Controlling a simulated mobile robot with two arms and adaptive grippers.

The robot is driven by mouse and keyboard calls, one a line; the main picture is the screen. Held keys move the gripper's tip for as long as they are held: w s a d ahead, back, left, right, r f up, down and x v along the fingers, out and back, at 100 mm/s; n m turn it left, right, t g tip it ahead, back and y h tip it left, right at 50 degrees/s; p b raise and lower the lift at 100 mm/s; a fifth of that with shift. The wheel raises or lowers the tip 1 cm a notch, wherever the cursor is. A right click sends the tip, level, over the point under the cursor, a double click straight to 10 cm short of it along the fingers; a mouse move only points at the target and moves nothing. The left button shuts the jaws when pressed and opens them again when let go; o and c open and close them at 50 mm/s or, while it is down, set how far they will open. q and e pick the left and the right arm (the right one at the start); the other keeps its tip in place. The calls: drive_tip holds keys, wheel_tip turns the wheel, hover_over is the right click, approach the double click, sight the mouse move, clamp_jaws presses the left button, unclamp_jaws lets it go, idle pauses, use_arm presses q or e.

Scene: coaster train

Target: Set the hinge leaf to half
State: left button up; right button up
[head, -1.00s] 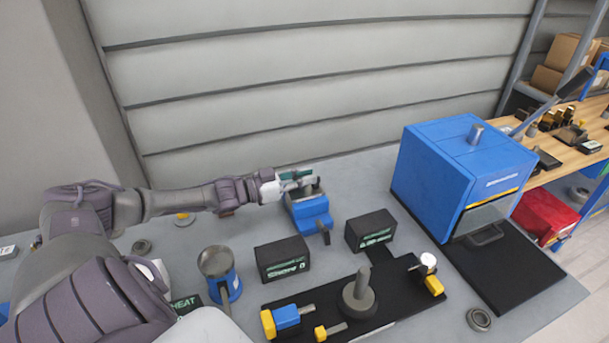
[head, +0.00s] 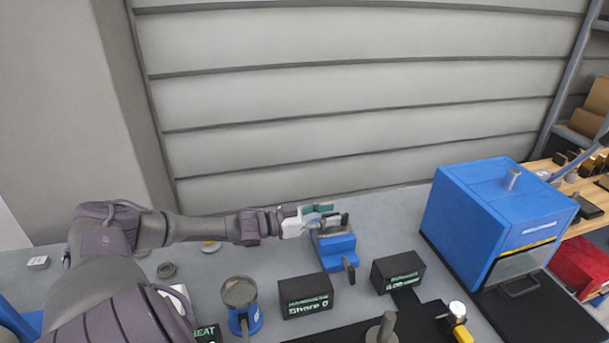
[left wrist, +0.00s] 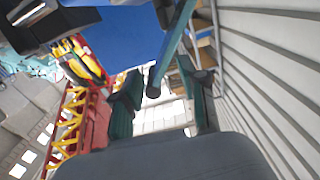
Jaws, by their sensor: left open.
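My left gripper (head: 322,215) reaches in from the left in the head view, at the upper end of a blue vise-like fixture (head: 338,252) with a dark lever on its front. In the left wrist view its two teal-and-black fingers (left wrist: 160,98) stand apart. A narrow teal-grey bar (left wrist: 174,45) with a dark round end reaches down between them. I cannot tell whether this bar is the hinge leaf, or whether a finger touches it. The fixture's top is partly hidden by the gripper. My right gripper is not in view.
Two black labelled blocks (head: 305,295) (head: 398,271) stand in front of the fixture. A blue-and-grey cup-like holder (head: 242,305) stands at front left. A large blue box machine (head: 490,220) stands to the right. The grey ribbed wall (head: 350,110) is close behind.

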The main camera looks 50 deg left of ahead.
use_arm(q)
drive_tip(key=v, duration=1)
drive_tip(key=shift+s, duration=0.25)
drive_tip(key=shift+a, duration=0.1)
